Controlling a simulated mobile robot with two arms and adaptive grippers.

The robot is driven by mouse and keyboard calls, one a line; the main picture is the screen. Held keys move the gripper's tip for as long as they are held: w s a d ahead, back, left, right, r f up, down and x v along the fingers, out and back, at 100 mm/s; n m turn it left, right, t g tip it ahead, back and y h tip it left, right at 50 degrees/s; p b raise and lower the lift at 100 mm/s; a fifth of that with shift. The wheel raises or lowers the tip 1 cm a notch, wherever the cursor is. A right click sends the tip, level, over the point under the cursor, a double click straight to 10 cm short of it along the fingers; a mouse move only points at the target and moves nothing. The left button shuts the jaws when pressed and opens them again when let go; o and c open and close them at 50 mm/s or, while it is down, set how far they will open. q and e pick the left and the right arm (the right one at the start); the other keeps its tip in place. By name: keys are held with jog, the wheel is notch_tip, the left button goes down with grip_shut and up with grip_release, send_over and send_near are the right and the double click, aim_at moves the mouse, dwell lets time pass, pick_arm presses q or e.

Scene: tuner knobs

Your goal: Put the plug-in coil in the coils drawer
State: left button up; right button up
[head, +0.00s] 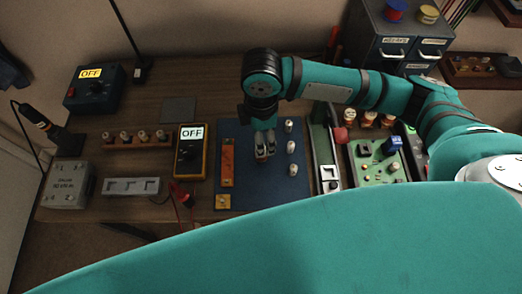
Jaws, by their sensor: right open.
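My right gripper (265,152) points down over the blue mat (265,190), with its fingers apart. It is beside an orange strip (227,160) on its left and small pale cylindrical parts (291,147) on its right. I cannot tell which small part is the plug-in coil. Short brown-red cylinders with pale tops (369,118) stand behind the green circuit board (376,165), and they look coil-like. A grey-blue drawer cabinet (405,35) stands at the back right. Its drawers look closed, and their labels are too small to read surely. My left gripper is out of view.
A yellow meter (190,150) reading OFF and a wooden rack of knobs (138,138) are left of the mat. A dark OFF box (95,88) stands at the back left. A long narrow holder (326,150) lies right of the mat. My right arm spans the back right.

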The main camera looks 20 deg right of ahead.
notch_tip(320, 180, down, 3)
jog(key=shift+r, duration=0.1)
notch_tip(320, 180, down, 4)
jog(key=shift+f+p, duration=0.1)
jog(key=shift+p, duration=0.45)
jog(key=shift+f, duration=0.5)
grip_shut()
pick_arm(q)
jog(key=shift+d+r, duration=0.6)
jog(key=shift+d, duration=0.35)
pick_arm(e)
jog(key=shift+r, duration=0.1)
